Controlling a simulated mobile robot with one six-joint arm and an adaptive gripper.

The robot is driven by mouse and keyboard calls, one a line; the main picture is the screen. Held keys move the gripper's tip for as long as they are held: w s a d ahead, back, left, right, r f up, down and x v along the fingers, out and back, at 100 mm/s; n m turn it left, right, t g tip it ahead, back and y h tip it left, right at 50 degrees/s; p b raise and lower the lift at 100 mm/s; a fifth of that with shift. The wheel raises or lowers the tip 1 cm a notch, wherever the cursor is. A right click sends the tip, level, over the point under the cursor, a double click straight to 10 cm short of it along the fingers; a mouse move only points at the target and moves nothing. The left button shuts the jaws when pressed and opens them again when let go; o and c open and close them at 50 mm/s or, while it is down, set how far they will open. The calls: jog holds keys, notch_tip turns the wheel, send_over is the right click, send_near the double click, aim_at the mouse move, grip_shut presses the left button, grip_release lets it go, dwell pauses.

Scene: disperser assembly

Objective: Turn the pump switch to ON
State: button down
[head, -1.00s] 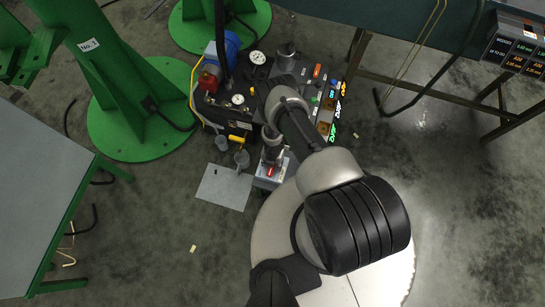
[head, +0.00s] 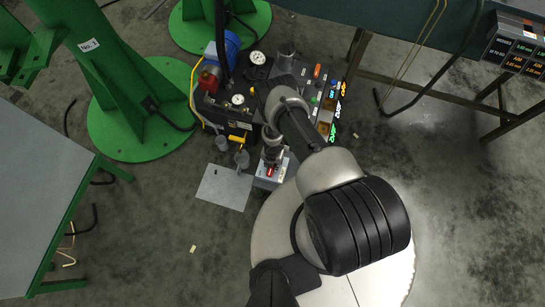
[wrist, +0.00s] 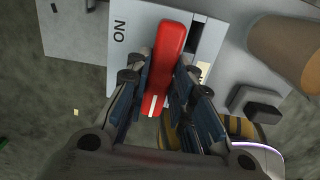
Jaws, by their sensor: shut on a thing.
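The pump switch is a red handle (wrist: 170,60) with a white stripe near its lower end, on a light grey box (wrist: 125,30). The letters ON are printed on the box to the left of the handle, turned sideways. In the wrist view my gripper (wrist: 170,85) has its blue finger pads on both sides of the handle and is shut on it. In the head view the box (head: 264,183) is small, and my gripper (head: 271,160) reaches down onto the red handle from above. The lower part of the handle is partly hidden by the fingers.
A black pump unit (head: 215,107) with gauges stands behind the box, with lit labels (head: 333,131) to its right. A grey plate (head: 222,188) lies left of the box. In the wrist view a brown cylinder (wrist: 285,48) and a black block (wrist: 257,108) are close on the right.

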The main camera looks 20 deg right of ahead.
jog(key=m, duration=0.8)
jog(key=shift+m, duration=0.3)
jog(key=m, duration=0.4)
jog(key=shift+m, duration=2.5)
jog(key=c, duration=1.4)
grip_release()
